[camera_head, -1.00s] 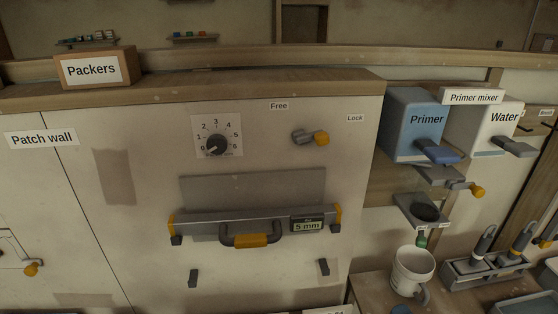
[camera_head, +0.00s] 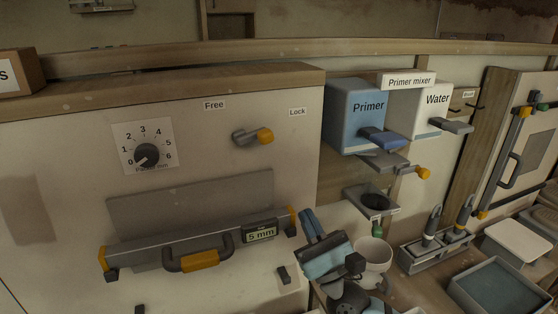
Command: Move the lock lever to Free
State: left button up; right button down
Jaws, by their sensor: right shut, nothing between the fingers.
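My left gripper is out of view.
A numbered dial (camera_head: 147,154) is left of the lever. Below is a grey bar with a yellow-grip handle (camera_head: 199,260) and a 5 mm display (camera_head: 261,234). The Primer box (camera_head: 357,115), Water box (camera_head: 417,108) and a white cup (camera_head: 373,256) are to the right.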

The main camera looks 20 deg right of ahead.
jog(key=p, duration=0.4)
send_near(253, 137)
jog(key=w+d, duration=0.3)
jog(key=r+p, duration=0.1)
jog(key=r, duration=0.1)
jog(key=a+r+p, duration=0.1)
jog(key=r, duration=0.1)
jog(key=shift+w+p, duration=0.25)
jog(key=shift+p, duration=0.05)
jog(key=shift+d, duration=0.1)
